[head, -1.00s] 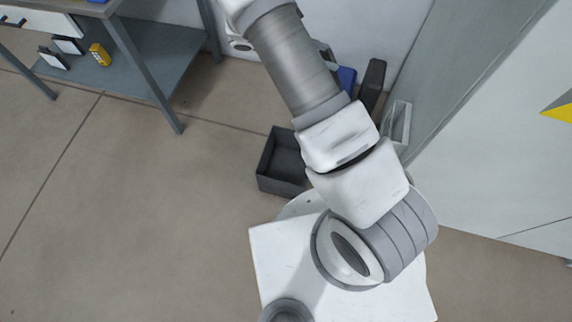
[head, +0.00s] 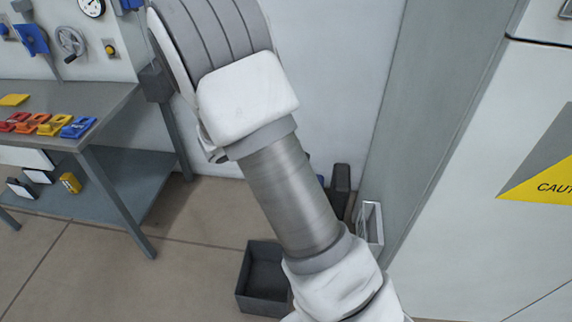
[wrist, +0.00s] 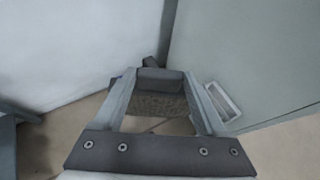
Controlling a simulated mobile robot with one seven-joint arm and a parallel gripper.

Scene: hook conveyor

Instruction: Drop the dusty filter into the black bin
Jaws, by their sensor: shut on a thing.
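My gripper (wrist: 160,88) shows in the wrist view, its two grey fingers reaching forward from a dark bar. It is shut on the dusty filter (wrist: 158,104), which has a dark frame edge and a speckled brown face. In the head view my gripper and the filter are not visible; only my arm shows. The black bin (head: 262,305) stands open on the floor at the lower middle of the head view, partly behind my arm. I cannot make out the bin in the wrist view.
A pale open frame-like object (head: 372,228) and a tall dark object (head: 341,184) stand by the grey cabinet side. A workbench (head: 110,105) with coloured parts stands at left, with boxes on its lower shelf (head: 110,195). Floor left of the bin is clear.

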